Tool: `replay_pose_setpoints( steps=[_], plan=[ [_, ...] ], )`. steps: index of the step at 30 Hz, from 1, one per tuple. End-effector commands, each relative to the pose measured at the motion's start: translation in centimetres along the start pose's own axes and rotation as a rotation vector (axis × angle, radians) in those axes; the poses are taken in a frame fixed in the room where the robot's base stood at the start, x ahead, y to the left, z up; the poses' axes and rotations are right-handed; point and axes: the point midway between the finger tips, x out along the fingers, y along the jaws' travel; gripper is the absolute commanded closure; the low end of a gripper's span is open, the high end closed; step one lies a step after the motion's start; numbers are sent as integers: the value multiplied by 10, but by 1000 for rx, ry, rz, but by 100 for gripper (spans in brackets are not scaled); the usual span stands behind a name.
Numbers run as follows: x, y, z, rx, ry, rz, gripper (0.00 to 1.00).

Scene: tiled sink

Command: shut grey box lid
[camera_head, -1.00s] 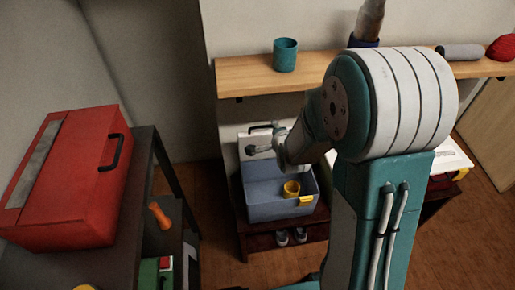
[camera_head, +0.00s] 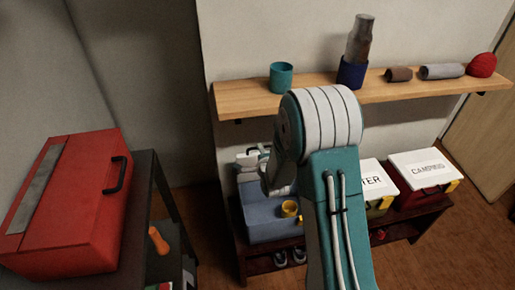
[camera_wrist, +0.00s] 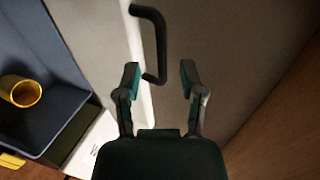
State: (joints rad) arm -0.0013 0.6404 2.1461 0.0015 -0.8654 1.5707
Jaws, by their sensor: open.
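The grey box (camera_head: 258,226), blue-grey and open, stands on the low bench below the shelf. Its pale lid (camera_head: 239,160) is raised towards the wall behind. A yellow cup (camera_head: 289,208) is inside the box; the wrist view shows the cup (camera_wrist: 24,92) and the box interior (camera_wrist: 42,62) at left. A black handle (camera_wrist: 157,40) stands by the white lid edge. My gripper (camera_wrist: 160,78) is open and empty, its fingertips spread either side of the handle's near end; contact cannot be told. In the head view my arm partly hides the lid and gripper.
Two white-lidded boxes, one the camping box (camera_head: 424,170), stand right on the bench (camera_head: 400,228). The wooden shelf (camera_head: 400,91) above holds a teal cup (camera_head: 281,76) and other items. A red toolbox (camera_head: 70,210) sits on a dark stand at left.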

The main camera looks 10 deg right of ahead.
Motion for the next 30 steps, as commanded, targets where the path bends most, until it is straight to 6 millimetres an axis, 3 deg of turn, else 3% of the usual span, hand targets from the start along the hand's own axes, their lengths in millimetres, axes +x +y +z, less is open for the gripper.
replay_pose_setpoints(
  steps=[15,27,30],
  plan=[
    [48,0,0,-1,1,-1,49],
    [53,0,-1,1,1,1,49],
    [53,0,-1,1,1,0,90]
  ],
)
